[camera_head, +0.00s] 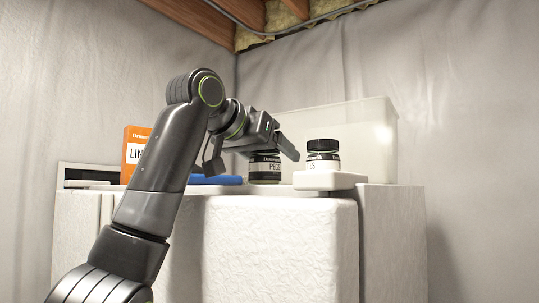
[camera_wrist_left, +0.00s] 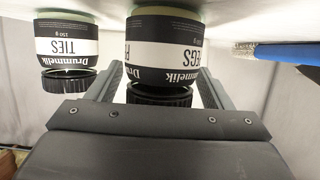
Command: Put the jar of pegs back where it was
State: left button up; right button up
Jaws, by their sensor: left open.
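The jar of pegs (camera_head: 265,172), dark with a black lid and a label reading PEGS, stands on the white surface in the head view. It shows upside down in the left wrist view (camera_wrist_left: 163,45), between the two fingers. My left gripper (camera_head: 289,147) is open at the jar's upper part, with one finger on each side near the lid. The fingers look apart from the jar; whether either touches is unclear. My arm's wrist hides the jar's top in the head view. My right gripper is not in view.
A jar of ties (camera_head: 322,158) stands on a small white block (camera_head: 330,181) to the right. A blue item (camera_head: 218,180) lies to the left, with an orange box (camera_head: 133,142) beyond. A translucent bin (camera_head: 370,135) stands behind.

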pick_arm(q)
jog(key=shift+r+p, duration=0.3)
jog(key=shift+r, duration=0.1)
jog(key=b+v, duration=0.3)
jog(key=v, duration=0.1)
jog(key=shift+s+a+f, duration=0.1)
jog(key=shift+a+f, duration=0.05)
jog(key=shift+f, duration=0.15)
jog(key=b+v, duration=0.2)
jog(key=v, duration=0.5)
jog(key=shift+s+r+b, duration=0.2)
jog(key=shift+r+b, duration=0.1)
jog(key=shift+a, duration=0.1)
